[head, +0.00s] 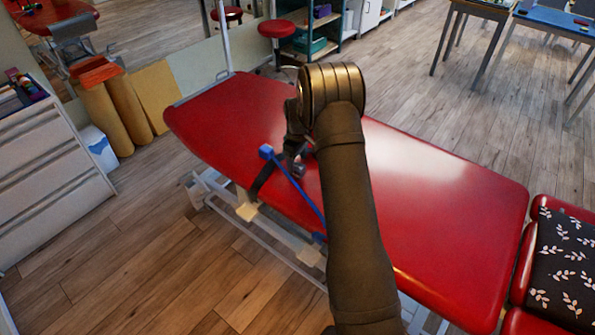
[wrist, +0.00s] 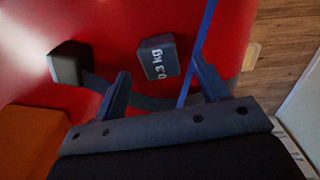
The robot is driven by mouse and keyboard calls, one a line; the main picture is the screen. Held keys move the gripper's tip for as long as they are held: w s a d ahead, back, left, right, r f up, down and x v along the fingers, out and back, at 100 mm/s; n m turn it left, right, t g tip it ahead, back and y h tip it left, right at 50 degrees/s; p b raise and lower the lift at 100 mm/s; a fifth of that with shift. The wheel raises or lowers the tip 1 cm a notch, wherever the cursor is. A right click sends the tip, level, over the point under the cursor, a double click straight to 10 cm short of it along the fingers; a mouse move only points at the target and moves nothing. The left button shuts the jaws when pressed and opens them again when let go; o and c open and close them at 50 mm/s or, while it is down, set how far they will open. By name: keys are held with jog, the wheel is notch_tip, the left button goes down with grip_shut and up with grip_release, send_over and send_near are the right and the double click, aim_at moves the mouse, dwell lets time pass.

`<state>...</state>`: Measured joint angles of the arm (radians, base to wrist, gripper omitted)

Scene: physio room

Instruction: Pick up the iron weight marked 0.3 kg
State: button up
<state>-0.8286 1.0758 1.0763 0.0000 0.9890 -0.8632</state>
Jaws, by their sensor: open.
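The iron weight marked 0.3 kg (wrist: 155,58) is a small dark grey block with white lettering. It lies on the red treatment table (head: 440,200), near its edge. In the wrist view it is ahead of and between the fingertips of my gripper (wrist: 160,72). The fingers are open, with nothing held between them. In the head view my gripper (head: 292,165) is over the table's near edge, and I cannot make out the marked weight there.
A second dark block (wrist: 66,64) lies to the left. A blue strap (wrist: 207,28) runs close to the weight's right side and passes by the right finger. A dark band (wrist: 146,101) crosses behind the fingertips. Wooden floor (head: 150,245) lies beyond the edge.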

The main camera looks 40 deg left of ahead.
aim_at(298, 166)
notch_tip(298, 166, down, 4)
jog(key=shift+f, duration=0.15)
jog(key=c, duration=1.3)
jog(key=shift+o, duration=0.2)
